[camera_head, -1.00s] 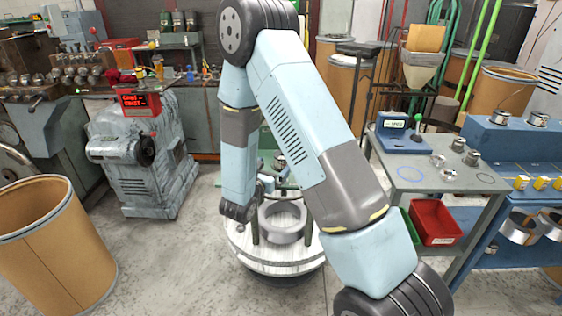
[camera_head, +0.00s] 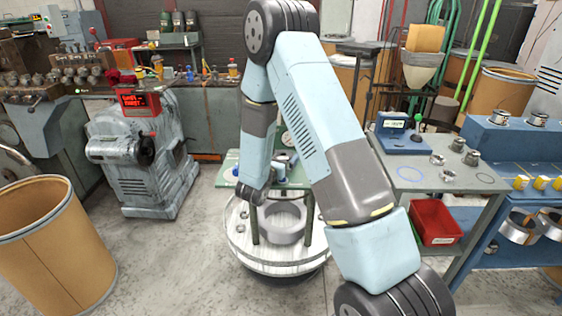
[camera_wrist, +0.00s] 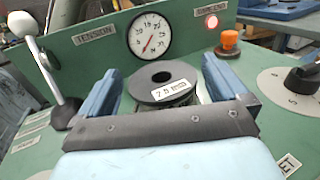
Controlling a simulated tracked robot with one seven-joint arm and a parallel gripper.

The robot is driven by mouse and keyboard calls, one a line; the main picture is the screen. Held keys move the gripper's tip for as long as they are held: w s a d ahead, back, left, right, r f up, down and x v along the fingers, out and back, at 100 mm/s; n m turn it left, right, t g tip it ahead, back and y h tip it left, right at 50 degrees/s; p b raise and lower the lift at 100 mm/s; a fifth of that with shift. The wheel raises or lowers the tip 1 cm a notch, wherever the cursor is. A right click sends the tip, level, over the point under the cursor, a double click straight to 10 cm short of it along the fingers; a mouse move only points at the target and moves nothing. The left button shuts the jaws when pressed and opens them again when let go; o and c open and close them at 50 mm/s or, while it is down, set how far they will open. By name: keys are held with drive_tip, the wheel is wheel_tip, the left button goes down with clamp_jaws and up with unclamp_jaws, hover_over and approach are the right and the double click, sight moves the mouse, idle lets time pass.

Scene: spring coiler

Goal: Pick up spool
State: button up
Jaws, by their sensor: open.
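A dark round spool (camera_wrist: 163,82) with a central hole and a white label, seemingly a millimetre size, sits at the green control panel (camera_wrist: 52,154) in the wrist view. My gripper (camera_wrist: 160,68) is open, with one blue finger to the left of the spool and one to its right. Small gaps show between the fingers and the spool, so I see no grip on it. The spool's lower part is hidden by the gripper body. In the head view my arm covers much of the panel, and I cannot clearly make out the spool there.
A tension gauge (camera_wrist: 150,36) stands behind the spool, with a lever (camera_wrist: 37,55) at left. An orange button (camera_wrist: 229,42) and a black knob (camera_wrist: 304,74) are at right. In the head view, a grey side table (camera_head: 446,180) holds small metal parts, above a red bin (camera_head: 436,222).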

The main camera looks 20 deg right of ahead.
drive_tip(key=shift+c, duration=0.5)
drive_tip(key=c, duration=1)
